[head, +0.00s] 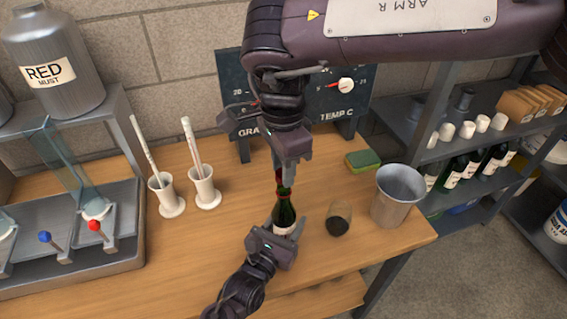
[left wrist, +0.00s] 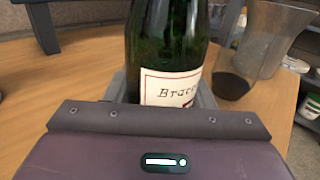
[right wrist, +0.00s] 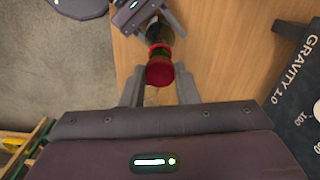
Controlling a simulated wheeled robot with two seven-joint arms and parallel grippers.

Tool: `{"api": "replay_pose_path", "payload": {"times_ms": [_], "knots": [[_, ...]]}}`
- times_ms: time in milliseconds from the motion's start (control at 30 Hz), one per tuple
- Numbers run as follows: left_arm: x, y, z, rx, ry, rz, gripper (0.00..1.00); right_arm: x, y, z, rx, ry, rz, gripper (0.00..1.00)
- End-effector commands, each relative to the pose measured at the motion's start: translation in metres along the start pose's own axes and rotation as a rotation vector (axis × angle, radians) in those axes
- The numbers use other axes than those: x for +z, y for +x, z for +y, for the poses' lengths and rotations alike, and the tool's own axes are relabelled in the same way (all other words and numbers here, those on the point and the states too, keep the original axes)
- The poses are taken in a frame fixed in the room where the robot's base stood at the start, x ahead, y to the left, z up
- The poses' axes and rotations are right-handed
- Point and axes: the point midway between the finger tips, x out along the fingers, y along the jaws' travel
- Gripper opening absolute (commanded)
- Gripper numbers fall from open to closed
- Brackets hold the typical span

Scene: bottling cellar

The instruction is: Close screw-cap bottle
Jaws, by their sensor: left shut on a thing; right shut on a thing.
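The green glass bottle (head: 284,213) stands upright on the wooden table, with a cream label that shows in the left wrist view (left wrist: 170,88). My left gripper (head: 283,230) is shut around its lower body, the fingers on either side of the label. My right gripper (head: 280,163) is directly above the bottle, pointing down, shut on the red screw cap (right wrist: 159,73). The cap is in line with the bottle's neck. Green glass and a red ring show just beyond it in the right wrist view. I cannot tell whether the cap is on the thread.
A tumbler with a dark bottom (head: 340,216) and a metal bucket (head: 398,195) stand right of the bottle. A sponge (head: 363,160) lies behind them. Two white cylinders (head: 204,188) with hydrometers stand at the left, beside a grey rack (head: 128,225). A dark gauge board (head: 233,100) stands behind.

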Motion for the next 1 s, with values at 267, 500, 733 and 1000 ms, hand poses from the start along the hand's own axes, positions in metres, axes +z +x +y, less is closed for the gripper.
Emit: {"api": "replay_pose_path", "payload": {"times_ms": [267,500,733,1000], "knots": [[0.000,0.000,0.000,0.000,0.000,0.000,0.08,0.000,0.002,0.000,-0.001,0.000,0.000,0.07],[0.000,0.000,0.000,0.000,0.000,0.000,0.08,0.000,0.002,0.000,-0.001,0.000,0.000,0.07],[0.000,0.000,0.000,0.000,0.000,0.000,0.08,0.000,0.011,0.000,0.002,0.000,0.000,0.07],[0.000,0.000,0.000,0.000,0.000,0.000,0.08,0.000,0.019,0.000,0.000,0.001,0.001,0.07]]}}
